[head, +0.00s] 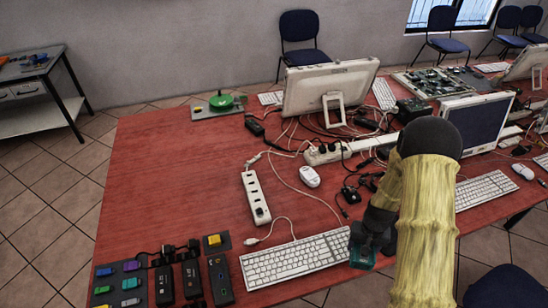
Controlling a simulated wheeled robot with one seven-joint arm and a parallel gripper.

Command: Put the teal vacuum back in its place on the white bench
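My gripper (364,246) hangs at the near edge of the red table, right of the white keyboard, partly hidden by my arm. A small dark teal piece (361,259) shows at its lower end. I cannot tell whether it is a held object or part of the fingers. No teal vacuum can be made out for certain. A round green object (222,101) sits on a grey plate at the table's far left. A bench with white drawers and lower shelf (40,119) and a dark top stands at the far left, with small blue items on it.
The red table (160,180) has clear room at its left. A white power strip (255,197), cables, a mouse (309,176), a keyboard (295,260) and monitors (328,88) crowd the middle and right. Small coloured blocks (131,283) and dark boxes lie near left. Tiled floor separates table and bench.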

